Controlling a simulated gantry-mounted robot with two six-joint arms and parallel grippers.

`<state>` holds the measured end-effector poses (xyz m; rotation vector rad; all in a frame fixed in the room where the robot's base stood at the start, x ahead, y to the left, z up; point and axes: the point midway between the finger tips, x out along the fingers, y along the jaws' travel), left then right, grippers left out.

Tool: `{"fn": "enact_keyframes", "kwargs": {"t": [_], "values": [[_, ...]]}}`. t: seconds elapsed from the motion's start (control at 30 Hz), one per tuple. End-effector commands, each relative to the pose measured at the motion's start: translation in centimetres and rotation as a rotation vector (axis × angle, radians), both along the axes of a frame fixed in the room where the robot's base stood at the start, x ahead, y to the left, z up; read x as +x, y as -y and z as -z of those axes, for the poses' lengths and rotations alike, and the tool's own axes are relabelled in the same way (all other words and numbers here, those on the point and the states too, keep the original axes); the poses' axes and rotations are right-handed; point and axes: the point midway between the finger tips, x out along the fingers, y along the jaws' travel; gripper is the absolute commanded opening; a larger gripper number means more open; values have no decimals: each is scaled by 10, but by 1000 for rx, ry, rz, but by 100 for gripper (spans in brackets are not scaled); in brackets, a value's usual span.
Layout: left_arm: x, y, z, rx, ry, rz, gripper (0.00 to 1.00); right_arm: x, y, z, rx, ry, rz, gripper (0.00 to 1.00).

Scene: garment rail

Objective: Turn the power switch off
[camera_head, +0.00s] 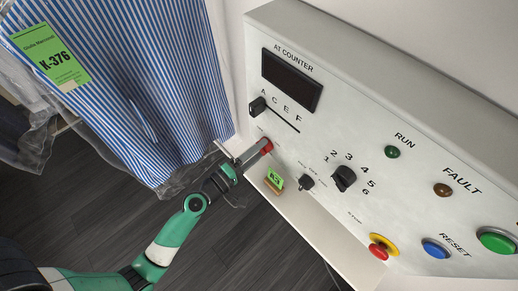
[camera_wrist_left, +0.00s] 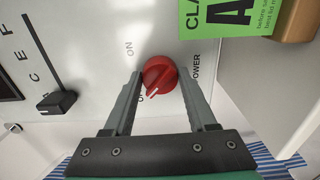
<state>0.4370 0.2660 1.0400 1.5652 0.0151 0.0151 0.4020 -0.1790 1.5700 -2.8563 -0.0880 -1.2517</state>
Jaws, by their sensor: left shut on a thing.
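The power switch is a red rotary knob (camera_wrist_left: 160,74) with a white pointer line. In the left wrist view it sits between an "ON" label and a "POWER" label, its pointer aimed to the lower left, towards a partly hidden label starting with "O". In the head view the knob (camera_head: 267,145) shows at the left part of the control panel (camera_head: 330,125). My left gripper (camera_wrist_left: 159,80) is shut on the knob, one finger on each side. In the head view the gripper (camera_head: 258,150) reaches it from the lower left. My right gripper is not in view.
A black slider (camera_head: 257,106) is above the knob. A small black selector (camera_head: 306,183) and a green-tagged wooden block (camera_head: 274,182) are close by. A numbered dial (camera_head: 343,178) and push buttons lie further right. A striped garment (camera_head: 140,80) hangs left.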

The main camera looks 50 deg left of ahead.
Motion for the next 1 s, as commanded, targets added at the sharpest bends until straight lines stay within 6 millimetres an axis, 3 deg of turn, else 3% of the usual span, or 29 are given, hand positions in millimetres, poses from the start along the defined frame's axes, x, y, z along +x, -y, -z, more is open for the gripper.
{"fn": "enact_keyframes", "kwargs": {"t": [0.43, 0.47, 0.6, 0.87, 1.0], "values": [[0, 0, 0, -12, 1, 0, 2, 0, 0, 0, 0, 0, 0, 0], [0, 0, 0, -12, 1, 0, 63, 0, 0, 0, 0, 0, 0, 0], [0, 0, 0, -11, 1, 0, 87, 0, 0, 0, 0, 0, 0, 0], [0, 0, 0, -10, 0, 0, 87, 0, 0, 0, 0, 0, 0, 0], [-10, 0, 2, -11, -1, -1, 87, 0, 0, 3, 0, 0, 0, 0]]}}
